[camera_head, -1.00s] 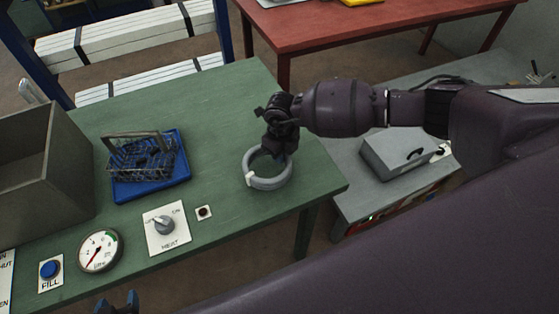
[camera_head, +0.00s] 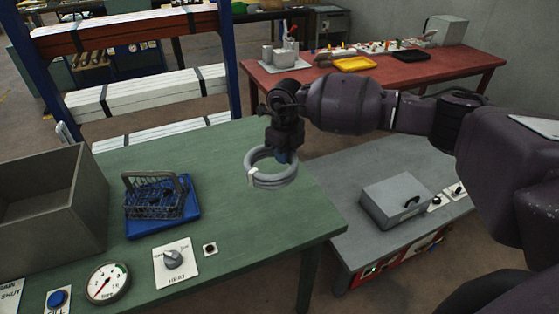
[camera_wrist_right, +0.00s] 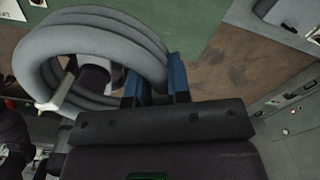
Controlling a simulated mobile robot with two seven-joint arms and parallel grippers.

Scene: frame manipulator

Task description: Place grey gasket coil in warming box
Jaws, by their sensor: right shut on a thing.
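The grey gasket coil (camera_head: 272,183) is a ring of several thick loops with a pale tie on its left side. My right gripper (camera_head: 284,157) is shut on its rim and holds it above the right part of the green table. The coil also shows large in the right wrist view (camera_wrist_right: 95,35), with the gripper's blue fingers (camera_wrist_right: 155,80) gripping its edge. A closed grey box (camera_head: 395,202) with a dark handle stands on the grey bench at the right. It may be the warming box; I see no label on it. My left gripper is out of view.
A wire basket in a blue tray (camera_head: 190,222) and a tall open grey bin (camera_head: 92,225) stand on the green table (camera_head: 225,190) at left. A gauge (camera_head: 107,283) and HEAT knob (camera_head: 174,262) lie in front. A red table (camera_head: 460,85) is behind.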

